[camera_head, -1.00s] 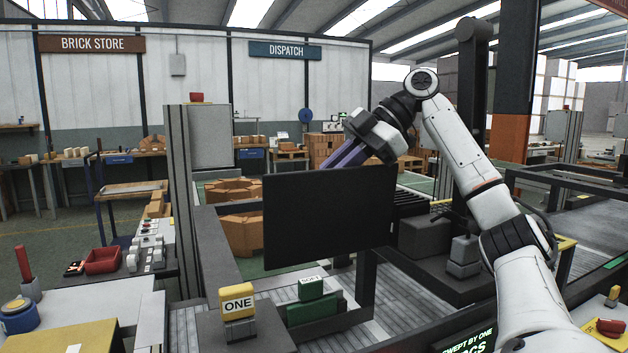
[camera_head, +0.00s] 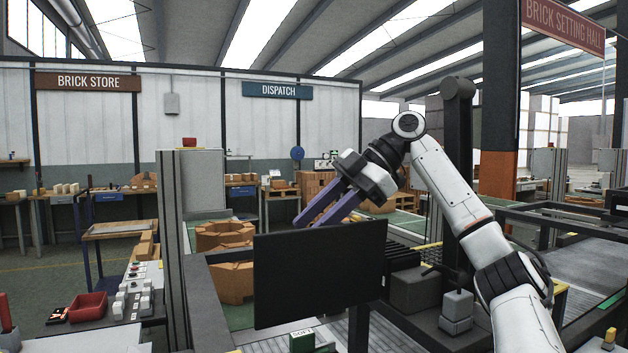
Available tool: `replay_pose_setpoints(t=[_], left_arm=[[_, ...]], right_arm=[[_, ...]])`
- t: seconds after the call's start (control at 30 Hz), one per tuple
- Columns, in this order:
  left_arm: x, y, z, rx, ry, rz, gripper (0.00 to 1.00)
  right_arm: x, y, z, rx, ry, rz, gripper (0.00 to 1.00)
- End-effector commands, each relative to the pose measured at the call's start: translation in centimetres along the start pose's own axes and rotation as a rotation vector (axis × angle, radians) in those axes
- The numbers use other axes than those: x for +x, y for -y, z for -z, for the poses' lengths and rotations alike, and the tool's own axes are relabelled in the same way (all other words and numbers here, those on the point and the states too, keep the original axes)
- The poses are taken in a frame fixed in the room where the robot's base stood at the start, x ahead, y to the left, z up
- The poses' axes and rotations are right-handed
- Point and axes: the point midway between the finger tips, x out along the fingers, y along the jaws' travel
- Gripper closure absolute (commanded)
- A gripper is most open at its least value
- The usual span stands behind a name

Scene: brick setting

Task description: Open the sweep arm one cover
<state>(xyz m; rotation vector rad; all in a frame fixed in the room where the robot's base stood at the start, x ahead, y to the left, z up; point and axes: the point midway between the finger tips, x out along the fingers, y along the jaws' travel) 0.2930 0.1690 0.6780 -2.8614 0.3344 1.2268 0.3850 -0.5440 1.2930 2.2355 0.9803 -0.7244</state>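The sweep arm one cover is not visible; the yellow block marked ONE from the earlier frame is below the picture's lower edge. My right gripper (camera_head: 309,222) comes in from the right and points down to the left, just above the top edge of a dark flat panel (camera_head: 320,278). Its two purple fingers are apart with nothing between them. A green block marked SORT (camera_head: 302,341) shows at the bottom edge, below the panel. My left gripper is not in view.
A red tray (camera_head: 88,306) and a console with white blocks stand at the left. A grey upright post (camera_head: 190,240) stands left of the panel. Orange brick stacks (camera_head: 225,240) lie behind it. Grey blocks (camera_head: 456,312) and a dark column (camera_head: 457,150) are near my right arm.

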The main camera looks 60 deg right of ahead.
Motion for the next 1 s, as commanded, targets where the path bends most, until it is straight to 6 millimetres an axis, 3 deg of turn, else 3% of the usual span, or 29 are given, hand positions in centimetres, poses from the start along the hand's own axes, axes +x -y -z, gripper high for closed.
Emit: replay_pose_setpoints(t=[0.17, 0.73, 1.0], left_arm=[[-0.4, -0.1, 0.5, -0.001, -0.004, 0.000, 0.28], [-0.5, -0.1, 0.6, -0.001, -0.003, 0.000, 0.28], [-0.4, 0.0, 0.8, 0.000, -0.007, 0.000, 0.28]], right_arm=[[-1.1, -0.2, 0.3, 0.008, 0.009, 0.003, 0.71], [-4.4, -1.9, 4.3, 0.003, 0.005, -0.002, 0.71], [-5.0, -2.2, 5.0, 0.001, 0.001, -0.002, 0.71]])
